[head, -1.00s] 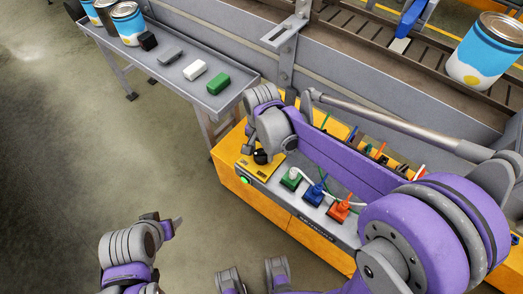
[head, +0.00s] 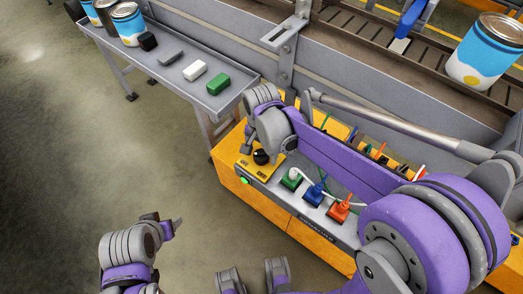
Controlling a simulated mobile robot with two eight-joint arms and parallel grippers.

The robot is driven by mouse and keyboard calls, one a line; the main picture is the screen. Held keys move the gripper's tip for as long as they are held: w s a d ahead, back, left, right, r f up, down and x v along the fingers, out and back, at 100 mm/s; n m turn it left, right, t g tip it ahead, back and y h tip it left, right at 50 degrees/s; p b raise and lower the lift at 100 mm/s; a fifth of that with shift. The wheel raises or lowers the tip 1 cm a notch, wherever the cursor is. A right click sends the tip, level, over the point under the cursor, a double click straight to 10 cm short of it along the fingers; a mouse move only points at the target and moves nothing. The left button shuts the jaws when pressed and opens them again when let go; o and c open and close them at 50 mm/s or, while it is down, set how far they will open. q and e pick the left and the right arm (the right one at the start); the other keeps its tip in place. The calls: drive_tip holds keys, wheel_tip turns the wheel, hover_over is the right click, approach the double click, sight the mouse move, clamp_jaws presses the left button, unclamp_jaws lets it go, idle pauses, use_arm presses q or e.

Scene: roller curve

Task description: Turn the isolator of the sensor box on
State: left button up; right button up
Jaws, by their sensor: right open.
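The sensor box (head: 262,205) is a yellow-orange cabinet with a grey sloped strip, standing low beside the conveyor. Its isolator (head: 262,157) is a black rotary knob on a yellow plate at the box's left end. Its exact pointing direction is too small to tell. My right gripper (head: 267,148) is open, with its fingers apart on either side of the knob. The picture does not settle whether they touch it. My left gripper (head: 168,225) is low at the left, over the floor and well away from the box; its jaw opening cannot be made out.
A green lamp (head: 244,181) is on the box's front. Green, blue (head: 315,195) and red plugs with cables sit along the strip. My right arm covers part of the box. A grey side table (head: 215,103) holds cans and small blocks. A conveyor (head: 428,73) carries a blue-white can (head: 484,55).

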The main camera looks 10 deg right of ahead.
sight(262, 153)
wheel_tip(262, 153, up, 11)
drive_tip(key=p, duration=0.1)
idle(0.4)
drive_tip(key=shift+f, duration=0.1)
idle(0.3)
drive_tip(key=s+d+f+n+t+p, duration=0.1)
drive_tip(key=s+d+n+t, duration=0.1)
drive_tip(key=s, duration=0.5)
drive_tip(key=s+d+f+n+t+p, duration=0.2)
drive_tip(key=s+d+n+t, duration=0.1)
drive_tip(key=s+n, duration=0.4)
drive_tip(key=shift+d+f, duration=0.2)
drive_tip(key=shift+d, duration=0.7)
